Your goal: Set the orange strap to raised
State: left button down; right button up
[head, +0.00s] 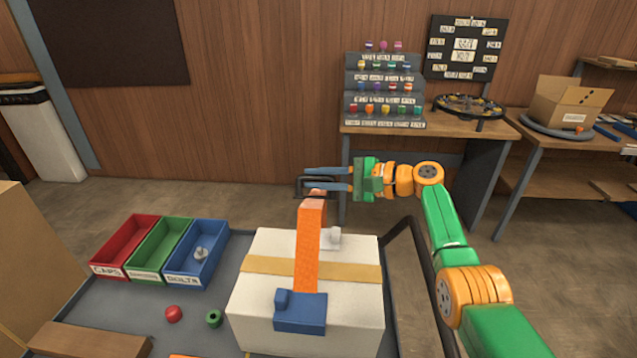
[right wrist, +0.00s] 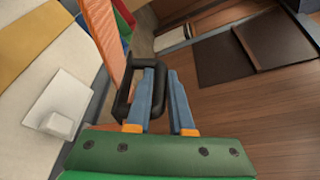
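The orange strap (head: 309,250) rises from a blue base block (head: 300,313) on the white box (head: 255,297) and stands well above its top. A dark loop handle (right wrist: 122,97) is at the strap's upper end. My right gripper (head: 312,179) is at this handle. In the right wrist view one blue finger passes inside the loop and the other lies outside, with a handle bar between them, so the gripper (right wrist: 162,75) looks shut on the handle. The strap also shows in that view (right wrist: 104,35). My left gripper is not in view.
Red (head: 128,243), green (head: 160,248) and blue (head: 196,252) bins stand left of the box on the grey table. A red cap (head: 173,314) and a green ring (head: 214,318) lie in front of them. A wooden bench (head: 470,140) stands behind my right arm.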

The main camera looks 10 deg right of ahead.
jog(key=o, duration=0.4)
jog(key=shift+f, duration=0.1)
